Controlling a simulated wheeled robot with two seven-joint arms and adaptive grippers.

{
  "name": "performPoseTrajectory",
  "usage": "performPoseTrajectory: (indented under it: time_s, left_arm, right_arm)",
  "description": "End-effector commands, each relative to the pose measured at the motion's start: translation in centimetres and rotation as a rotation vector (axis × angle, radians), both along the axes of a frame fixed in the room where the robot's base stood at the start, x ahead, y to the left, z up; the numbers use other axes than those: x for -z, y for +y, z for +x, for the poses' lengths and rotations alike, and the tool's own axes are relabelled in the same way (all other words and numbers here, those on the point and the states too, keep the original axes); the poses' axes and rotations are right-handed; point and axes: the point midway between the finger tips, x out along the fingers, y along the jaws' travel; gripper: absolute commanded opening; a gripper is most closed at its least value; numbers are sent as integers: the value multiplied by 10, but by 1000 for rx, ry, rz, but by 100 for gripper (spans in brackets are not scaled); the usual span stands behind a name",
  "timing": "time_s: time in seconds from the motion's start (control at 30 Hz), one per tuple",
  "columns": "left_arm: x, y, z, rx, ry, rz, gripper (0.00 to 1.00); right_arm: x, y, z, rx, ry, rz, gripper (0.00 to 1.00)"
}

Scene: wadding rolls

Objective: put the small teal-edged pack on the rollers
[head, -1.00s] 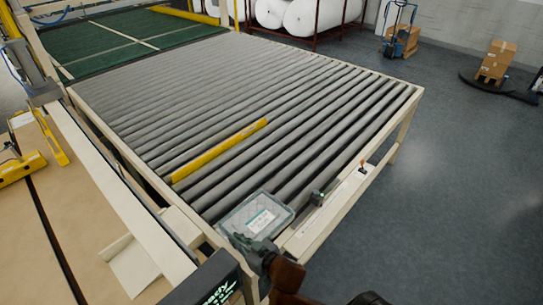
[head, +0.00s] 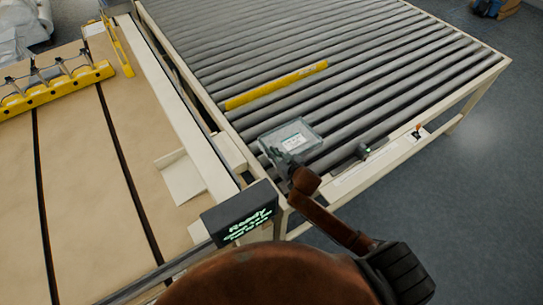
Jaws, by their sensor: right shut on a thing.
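The small teal-edged pack (head: 302,127) is a clear, flat pack with a white label. It is at the near left corner of the grey rollers (head: 370,95), over or on them; I cannot tell whether it touches them. My right gripper (head: 281,158) is at the pack's near edge, shut on it. The dark gripper and my brown arm hide part of that edge. My left gripper is not in view.
A yellow bar (head: 276,85) lies across the rollers behind the pack. A cream frame rail (head: 450,95) edges the rollers. A display reading "Ready" (head: 238,213) stands at the near left. A brown table (head: 75,150) lies left. Rollers to the right are clear.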

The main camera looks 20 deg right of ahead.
Motion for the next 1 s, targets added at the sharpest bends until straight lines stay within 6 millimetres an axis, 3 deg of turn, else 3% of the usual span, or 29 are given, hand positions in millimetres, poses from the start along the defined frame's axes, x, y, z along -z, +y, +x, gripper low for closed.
performPoseTrajectory:
  time_s: [0.3, 0.73, 0.77, 1.0]
  left_arm:
    - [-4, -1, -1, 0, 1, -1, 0]
    - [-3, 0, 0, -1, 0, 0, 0]
    - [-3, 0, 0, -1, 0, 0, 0]
    - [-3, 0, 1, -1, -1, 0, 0]
  right_arm:
    - [33, -2, 7, -1, 1, -2, 0]
    - [41, -2, 6, 0, -1, -1, 0]
    - [41, -2, 6, 0, 0, -1, 10]
    - [40, -2, 6, 0, -1, -1, 26]
